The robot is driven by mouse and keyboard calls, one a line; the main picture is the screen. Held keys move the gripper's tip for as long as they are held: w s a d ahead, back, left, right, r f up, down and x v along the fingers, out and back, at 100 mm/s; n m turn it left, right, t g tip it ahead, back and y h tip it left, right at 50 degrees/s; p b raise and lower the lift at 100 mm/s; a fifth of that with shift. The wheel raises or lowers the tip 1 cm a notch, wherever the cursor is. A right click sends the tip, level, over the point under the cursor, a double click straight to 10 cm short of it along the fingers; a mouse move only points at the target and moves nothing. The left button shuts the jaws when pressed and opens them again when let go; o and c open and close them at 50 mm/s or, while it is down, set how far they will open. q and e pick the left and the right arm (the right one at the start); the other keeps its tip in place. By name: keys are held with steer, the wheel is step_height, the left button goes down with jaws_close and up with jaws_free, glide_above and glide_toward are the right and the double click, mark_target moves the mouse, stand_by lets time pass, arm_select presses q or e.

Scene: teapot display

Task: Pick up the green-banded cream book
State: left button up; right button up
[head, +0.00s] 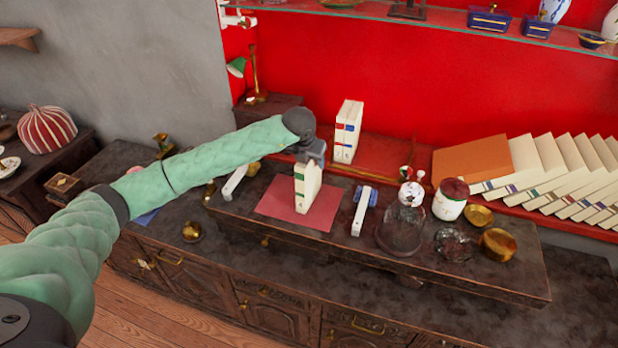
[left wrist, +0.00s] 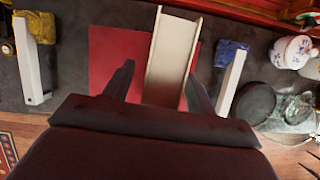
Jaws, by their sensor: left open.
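The cream book (head: 307,188) with a green band on its spine stands upright on a red mat (head: 268,212) on the dark raised table. My left gripper (head: 310,160) is just above and behind the book's top, pointing down. In the left wrist view the book (left wrist: 174,55) shows its pale top between and beyond the open fingers (left wrist: 160,82). The right finger is close to the book's right side, with a wider gap on the left; contact cannot be told. The book's near end is partly hidden by the gripper. My right gripper is not in view.
A glass dome (head: 400,230), a lidded jar (head: 450,200) and brass bowls (head: 498,244) are further right. Other cream books (head: 347,132) stand on the red shelf behind. A glass shelf (head: 440,18) hangs above.

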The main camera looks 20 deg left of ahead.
arm_select(q)
steer(key=shift+f+b, duration=0.25)
steer(key=shift+b, duration=0.45)
stand_by(0.5)
jaws_close()
stand_by(0.3)
steer(key=shift+r, duration=0.1)
